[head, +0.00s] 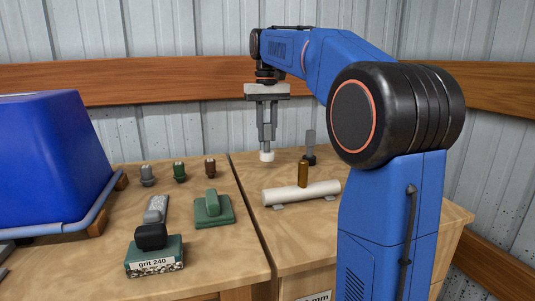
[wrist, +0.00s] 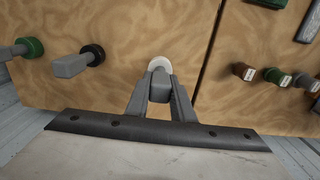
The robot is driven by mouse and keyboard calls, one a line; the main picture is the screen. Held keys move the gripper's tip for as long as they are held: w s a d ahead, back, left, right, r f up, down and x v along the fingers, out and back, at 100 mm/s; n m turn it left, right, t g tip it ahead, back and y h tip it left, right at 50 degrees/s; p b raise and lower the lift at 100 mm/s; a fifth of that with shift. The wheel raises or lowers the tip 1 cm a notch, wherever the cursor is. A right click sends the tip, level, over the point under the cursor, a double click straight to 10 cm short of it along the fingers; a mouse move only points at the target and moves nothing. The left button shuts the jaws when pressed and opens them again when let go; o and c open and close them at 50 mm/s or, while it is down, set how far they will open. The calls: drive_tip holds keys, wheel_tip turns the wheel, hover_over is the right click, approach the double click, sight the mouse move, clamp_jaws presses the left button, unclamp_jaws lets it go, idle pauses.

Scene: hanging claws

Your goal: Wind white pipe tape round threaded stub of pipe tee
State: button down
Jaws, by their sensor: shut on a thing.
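My gripper (head: 267,138) points down above the right worktop, shut on a grey handle (wrist: 160,85) with a white roll at its lower end, which looks like the tape. The white roll (head: 267,156) hangs clear of the tee and shows in the wrist view as a pale disc (wrist: 160,64). The pipe tee lies on the worktop to the right of and nearer than the roll: a white pipe (head: 290,194) with a brown threaded stub (head: 303,174) standing upright. The tee is not seen in the wrist view.
A grey handle with a black base (head: 309,158) stands behind the tee. On the left worktop are several small bottles (head: 180,171), a green block (head: 212,210), a grit 240 block (head: 155,258) and a blue bin (head: 38,160). A gap splits the worktops.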

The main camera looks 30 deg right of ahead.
drive_tip(key=shift+r, duration=1.85)
